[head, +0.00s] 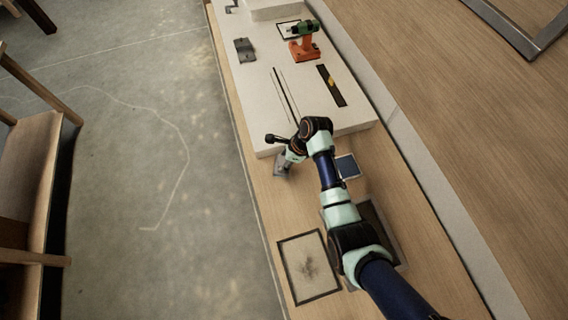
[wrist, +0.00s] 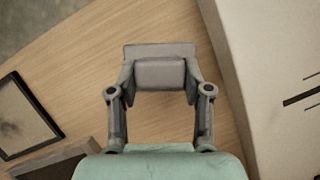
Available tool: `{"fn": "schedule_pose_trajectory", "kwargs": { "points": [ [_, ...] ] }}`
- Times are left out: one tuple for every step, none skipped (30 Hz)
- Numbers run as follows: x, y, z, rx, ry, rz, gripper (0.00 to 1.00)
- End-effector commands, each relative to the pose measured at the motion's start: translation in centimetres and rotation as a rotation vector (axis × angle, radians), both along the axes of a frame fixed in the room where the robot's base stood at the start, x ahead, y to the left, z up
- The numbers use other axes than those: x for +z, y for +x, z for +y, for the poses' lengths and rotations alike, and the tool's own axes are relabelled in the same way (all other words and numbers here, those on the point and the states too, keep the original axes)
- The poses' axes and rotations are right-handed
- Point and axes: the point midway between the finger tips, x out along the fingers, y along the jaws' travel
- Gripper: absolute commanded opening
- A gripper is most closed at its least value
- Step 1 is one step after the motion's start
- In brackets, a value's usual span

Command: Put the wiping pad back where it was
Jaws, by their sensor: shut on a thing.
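My gripper (head: 284,160) hangs over the wooden counter, near the front left corner of the white slab. It is shut on a grey block with a wider flat plate along its far edge, which I take to be the wiping pad (wrist: 160,74). In the wrist view the pad sits between my two fingertips (wrist: 160,88). In the head view only a small grey part of the pad (head: 281,170) shows beneath the gripper. I cannot tell whether it touches the counter. A smudged white panel with a dark frame (head: 309,267) lies on the counter nearer the front.
A blue square (head: 347,166) with a pale border lies right of my gripper. A dark tray (head: 372,216) is partly hidden under my arm. Bare counter (head: 268,207) lies left of my arm.

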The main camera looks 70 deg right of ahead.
Motion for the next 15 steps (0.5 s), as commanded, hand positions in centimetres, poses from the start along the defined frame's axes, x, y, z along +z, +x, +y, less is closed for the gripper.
{"fn": "schedule_pose_trajectory", "kwargs": {
  "points": [
    [-0.3,0.0,0.0,0.0,0.001,0.0,0.05],
    [-0.8,0.0,0.0,0.0,0.002,0.002,0.05],
    [-1.5,0.0,0.1,0.0,0.002,0.002,0.05],
    [-2.2,0.0,0.1,0.0,0.003,0.002,0.05],
    [-2.7,0.0,0.0,0.0,0.002,0.002,0.05],
    [-3.4,0.0,0.0,0.0,0.002,0.002,0.05],
    [-3.7,0.0,0.0,-0.001,0.001,0.0,0.05],
    [-4.0,0.0,0.0,-0.001,0.001,0.0,0.05],
    [-4.2,0.0,0.0,0.0,0.0,0.0,0.05],
    [-4.2,0.0,0.0,0.0,-0.001,0.0,0.05],
    [-4.2,0.0,0.0,0.001,-0.001,0.0,0.05],
    [-4.2,0.0,0.0,0.001,-0.001,0.0,0.05],
    [-4.2,0.0,0.0,0.001,-0.001,0.0,0.05],
    [-4.2,0.0,0.0,0.001,-0.001,0.0,0.05],
    [-4.1,0.0,0.0,0.001,-0.001,0.0,0.05]
  ]
}}
